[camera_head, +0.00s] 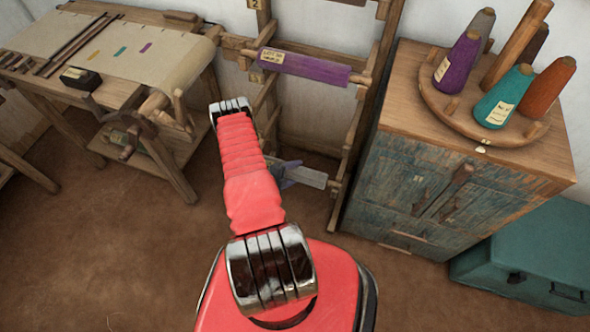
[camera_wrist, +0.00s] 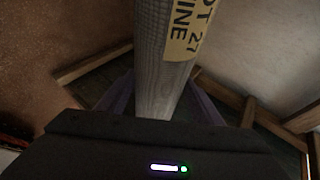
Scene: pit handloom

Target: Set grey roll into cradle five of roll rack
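The grey roll (camera_head: 312,178) shows low at the roll rack (camera_head: 357,125), partly hidden by my arm. In the wrist view the grey roll (camera_wrist: 163,60) runs up the picture with a yellowish label on it. My gripper (camera_wrist: 163,105) has a purple finger on each side of the roll, close against it, and looks shut on it. In the head view my gripper (camera_head: 286,172) is mostly behind my red arm. Wooden rack bars lie close around the roll in the wrist view. I cannot read a number for cradle five or tell whether the roll touches a cradle.
A purple roll (camera_head: 304,67) lies higher in the rack. A blue worn cabinet (camera_head: 430,190) stands close at right, bearing thread cones on a round stand. A teal chest (camera_head: 530,262) is beyond it. A loom table (camera_head: 110,60) stands left. Floor at left front is clear.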

